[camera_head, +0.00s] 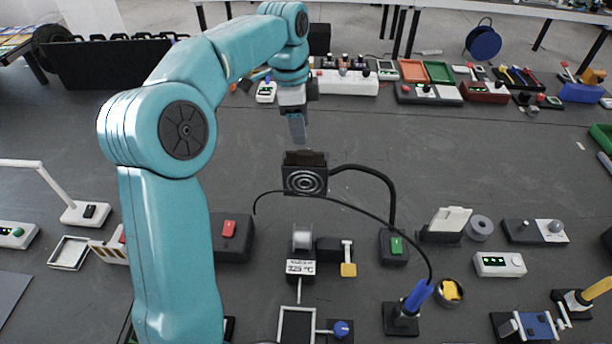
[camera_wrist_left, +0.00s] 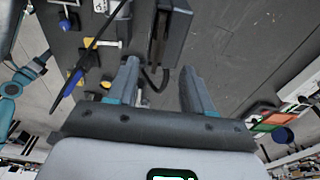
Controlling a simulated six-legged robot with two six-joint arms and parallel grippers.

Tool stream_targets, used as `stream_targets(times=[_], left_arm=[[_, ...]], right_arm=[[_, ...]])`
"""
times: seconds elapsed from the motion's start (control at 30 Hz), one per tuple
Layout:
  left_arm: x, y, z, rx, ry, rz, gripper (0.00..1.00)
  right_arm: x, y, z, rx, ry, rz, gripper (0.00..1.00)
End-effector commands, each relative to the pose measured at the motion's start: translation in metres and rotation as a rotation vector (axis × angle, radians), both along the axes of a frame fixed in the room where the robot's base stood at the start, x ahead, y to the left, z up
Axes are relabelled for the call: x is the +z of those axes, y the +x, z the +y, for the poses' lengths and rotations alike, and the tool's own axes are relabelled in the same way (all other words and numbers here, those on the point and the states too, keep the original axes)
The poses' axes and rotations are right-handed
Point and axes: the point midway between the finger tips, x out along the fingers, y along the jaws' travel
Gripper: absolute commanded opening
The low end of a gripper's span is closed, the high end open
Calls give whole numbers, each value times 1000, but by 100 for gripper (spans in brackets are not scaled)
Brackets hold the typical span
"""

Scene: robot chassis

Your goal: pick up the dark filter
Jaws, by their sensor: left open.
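The dark filter (camera_head: 312,158) appears as a thin dark brown slab at the top of a black box-shaped unit (camera_head: 304,181) with a round ringed grille. In the left wrist view, the unit (camera_wrist_left: 172,30) lies beyond the fingers and a dark upright slab (camera_wrist_left: 157,38) shows at its side. My left gripper (camera_head: 298,132) points down above the filter, apart from it, with a small gap below the fingertips. In the left wrist view its fingers (camera_wrist_left: 158,88) are spread with nothing between them. My right gripper does not show in the head view.
A black hose (camera_head: 375,178) runs from the unit to a box with a green button (camera_head: 394,246). A white device (camera_head: 347,82) and trays sit behind.

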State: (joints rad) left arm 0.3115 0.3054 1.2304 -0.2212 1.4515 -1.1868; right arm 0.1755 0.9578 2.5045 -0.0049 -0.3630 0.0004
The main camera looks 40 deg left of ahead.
Motion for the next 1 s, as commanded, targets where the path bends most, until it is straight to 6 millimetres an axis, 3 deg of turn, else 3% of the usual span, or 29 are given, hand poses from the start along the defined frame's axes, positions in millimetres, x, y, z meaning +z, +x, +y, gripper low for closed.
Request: stream_targets(times=[0.1, 0.33, 0.6, 0.87, 1.0], left_arm=[[-19, 1, -2, 1, -1, 2, 51], [-38, 3, -3, 0, -2, 4, 51], [-77, 8, -6, 0, -2, 4, 51], [-80, 9, -6, 0, -1, 1, 51], [-80, 9, -6, 0, -1, 1, 9]], right_arm=[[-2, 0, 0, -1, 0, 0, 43], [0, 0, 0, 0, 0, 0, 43], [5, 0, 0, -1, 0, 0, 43], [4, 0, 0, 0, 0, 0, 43], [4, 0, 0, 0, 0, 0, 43]])
